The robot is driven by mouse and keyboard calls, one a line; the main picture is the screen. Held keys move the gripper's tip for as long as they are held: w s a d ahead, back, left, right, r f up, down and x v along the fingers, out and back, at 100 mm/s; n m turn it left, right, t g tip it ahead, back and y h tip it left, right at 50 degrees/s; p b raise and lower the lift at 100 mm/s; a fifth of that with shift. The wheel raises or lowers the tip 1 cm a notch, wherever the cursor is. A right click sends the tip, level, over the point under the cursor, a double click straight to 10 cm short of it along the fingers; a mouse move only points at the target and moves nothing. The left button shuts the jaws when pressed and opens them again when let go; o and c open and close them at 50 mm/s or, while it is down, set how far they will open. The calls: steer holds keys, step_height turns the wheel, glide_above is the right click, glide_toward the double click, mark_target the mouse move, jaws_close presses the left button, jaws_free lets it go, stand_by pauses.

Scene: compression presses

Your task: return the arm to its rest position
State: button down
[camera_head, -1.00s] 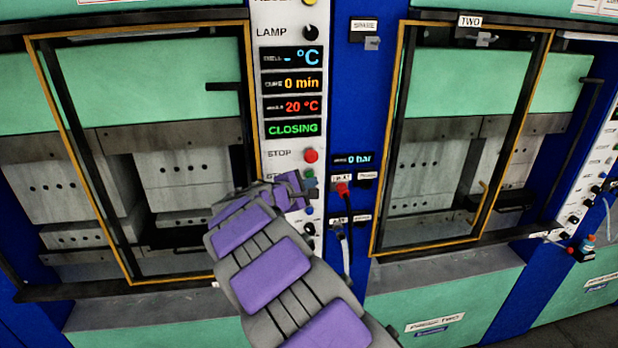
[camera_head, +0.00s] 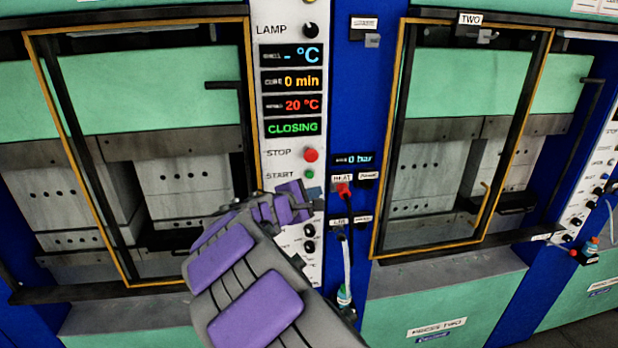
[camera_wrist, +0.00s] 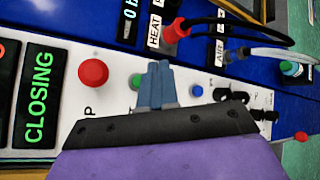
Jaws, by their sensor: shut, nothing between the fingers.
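My gripper (camera_wrist: 157,85) shows in the wrist view as two blue-grey fingers pressed together, with nothing between them. It overlaps the control panel (camera_head: 283,160) in that picture, beside the green START button (camera_wrist: 136,81); I cannot tell whether it touches. In the head view my purple-and-grey arm rises from the bottom centre, its end at the panel's lower part. The fingers are not clearly visible there. The START button (camera_head: 309,174) and the red STOP button (camera_head: 311,155) are uncovered above the arm's end. The panel's status display (camera_head: 292,127) reads CLOSING.
A press with an orange-framed door (camera_head: 130,282) stands left of the panel. Press TWO, with a similar door frame (camera_head: 375,235), stands on the right. Between them, a red HEAT connector (camera_head: 343,190) and a hose (camera_head: 347,262) are close to my arm.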

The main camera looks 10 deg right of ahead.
steer(key=shift+d, duration=0.1)
steer(key=s+d+f+m+g+b, duration=0.25)
steer(key=s+d, duration=0.25)
steer(key=s, duration=0.3)
steer(key=s+d+f+m+g+y+b, duration=0.1)
steer(key=s+d+f+m+g+b, duration=0.15)
steer(key=s+d+f+m, duration=0.4)
steer(key=s+d+m+g+b, duration=0.1)
steer(key=s+d+g+b, duration=0.2)
steer(key=s, duration=0.7)
steer(key=s+a+f+m+g+y+b, duration=0.1)
steer(key=s+a+f+m+y+b, duration=0.1)
steer(key=s, duration=0.6)
steer(key=s+a+f+m+g+y+b, duration=0.1)
steer(key=s+a+f+g+y+b, duration=0.1)
steer(key=s+a+f+y, duration=0.2)
steer(key=s+a+f+m+g+y+b, duration=0.1)
steer(key=s+a+f+m+y+b, duration=0.1)
steer(key=s+a+f, duration=0.6)
steer(key=s+f+y, duration=0.1)
steer(key=s, duration=0.5)
steer(key=shift+f+m+g+y, duration=0.15)
steer(key=shift+m+g+y, duration=0.15)
steer(key=shift+g, duration=0.1)
